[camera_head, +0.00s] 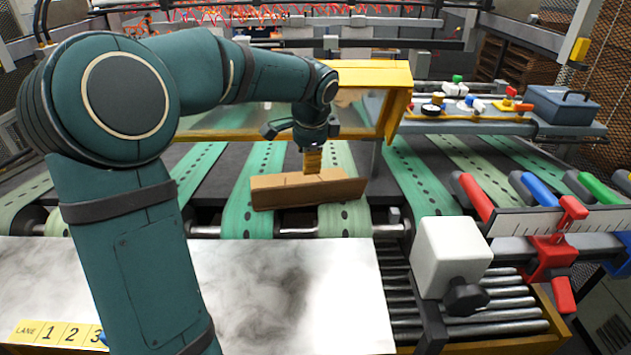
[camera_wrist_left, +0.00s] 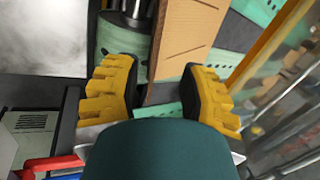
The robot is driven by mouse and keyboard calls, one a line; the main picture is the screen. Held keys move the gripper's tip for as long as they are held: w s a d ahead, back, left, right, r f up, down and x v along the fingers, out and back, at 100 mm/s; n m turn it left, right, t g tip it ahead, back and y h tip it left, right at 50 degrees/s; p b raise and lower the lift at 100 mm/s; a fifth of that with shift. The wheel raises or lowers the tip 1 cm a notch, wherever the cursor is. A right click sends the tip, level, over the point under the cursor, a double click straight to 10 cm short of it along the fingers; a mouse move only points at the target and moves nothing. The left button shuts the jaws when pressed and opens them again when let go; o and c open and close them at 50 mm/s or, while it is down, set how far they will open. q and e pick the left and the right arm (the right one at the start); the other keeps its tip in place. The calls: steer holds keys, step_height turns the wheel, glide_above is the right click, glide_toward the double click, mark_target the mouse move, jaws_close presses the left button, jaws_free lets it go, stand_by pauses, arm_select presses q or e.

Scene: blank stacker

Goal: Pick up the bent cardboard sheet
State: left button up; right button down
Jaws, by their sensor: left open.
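The bent cardboard sheet (camera_head: 307,190) lies across the green perforated belts in the middle of the head view. It is brown with a fold along its length, its front panel facing me. My left gripper (camera_head: 312,160) is at the sheet's back edge, pointing down. In the left wrist view, the sheet (camera_wrist_left: 185,40) runs up from between the yellow fingers of my left gripper (camera_wrist_left: 160,95). The fingers stand apart, one on each side of the sheet's near end. I cannot tell whether they touch it. My right gripper is not in view.
A yellow-framed clear guard (camera_head: 398,100) stands just behind the gripper. A marbled plate (camera_head: 290,290) lies in front of the belts. A white block with a black knob (camera_head: 450,255) stands at right above metal rollers. A blue toolbox (camera_head: 562,106) sits on the back shelf.

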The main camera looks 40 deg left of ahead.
mark_target(310, 184)
arm_select(q)
steer(key=shift+w+d+b+x, duration=0.1)
steer(key=shift+b+x, duration=0.05)
steer(key=shift+x, duration=2.1)
steer(key=shift+w+d+b+x, duration=0.1)
steer(key=shift+b+x, duration=0.1)
steer(key=shift+x, duration=2)
steer(key=shift+w+d+b+x, duration=0.1)
steer(key=shift+b+x, duration=0.05)
steer(key=shift+x, duration=2.1)
jaws_close()
